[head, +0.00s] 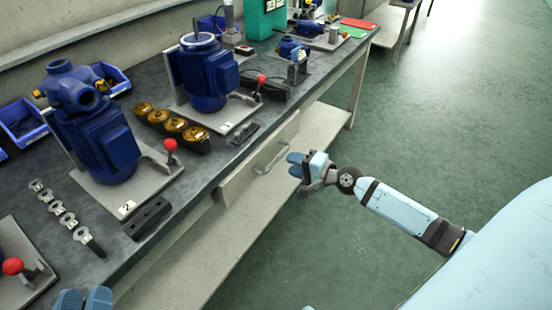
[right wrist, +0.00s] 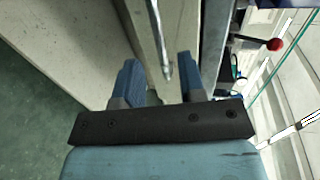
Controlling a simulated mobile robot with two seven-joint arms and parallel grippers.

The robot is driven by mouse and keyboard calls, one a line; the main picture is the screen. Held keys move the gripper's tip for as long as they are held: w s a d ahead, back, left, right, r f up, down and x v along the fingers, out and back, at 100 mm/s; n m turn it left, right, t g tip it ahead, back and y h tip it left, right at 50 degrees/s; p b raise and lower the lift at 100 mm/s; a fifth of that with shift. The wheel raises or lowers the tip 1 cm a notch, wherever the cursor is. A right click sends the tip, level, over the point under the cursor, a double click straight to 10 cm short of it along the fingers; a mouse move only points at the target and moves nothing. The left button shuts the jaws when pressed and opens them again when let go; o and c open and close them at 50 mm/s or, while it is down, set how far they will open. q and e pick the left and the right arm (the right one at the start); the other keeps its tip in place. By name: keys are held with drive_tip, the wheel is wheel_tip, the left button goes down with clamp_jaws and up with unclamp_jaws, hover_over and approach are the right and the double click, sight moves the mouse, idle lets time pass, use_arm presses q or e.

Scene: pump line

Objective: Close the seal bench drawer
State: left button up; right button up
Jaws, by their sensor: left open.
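The seal bench drawer (head: 238,183) is under the front edge of the workbench, with a pale front and a metal bar handle (head: 272,157). How far it stands out is hard to tell. My right gripper (head: 296,164) is in front of the handle, its blue fingers pointing at it. In the right wrist view the fingers of this gripper (right wrist: 158,82) are spread apart with nothing held. The handle bar (right wrist: 160,40) shows ahead, between the lines of the fingers. My left gripper (head: 85,299) is open at the bottom left, partly cut off by the frame.
The dark benchtop (head: 150,95) holds blue pumps on plates, red-knobbed levers (head: 171,145), amber round parts (head: 176,125) and blue bins (head: 22,122). A pale lower shelf (head: 215,255) runs below the drawer. The green floor (head: 440,110) in front of the bench is clear.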

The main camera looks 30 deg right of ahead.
sight(277, 158)
drive_tip(key=x, duration=0.6)
drive_tip(key=shift+w+a+b, duration=0.1)
drive_tip(key=shift+w+b, duration=0.1)
drive_tip(key=shift+b, duration=0.2)
drive_tip(key=shift+c, duration=0.2)
clamp_jaws()
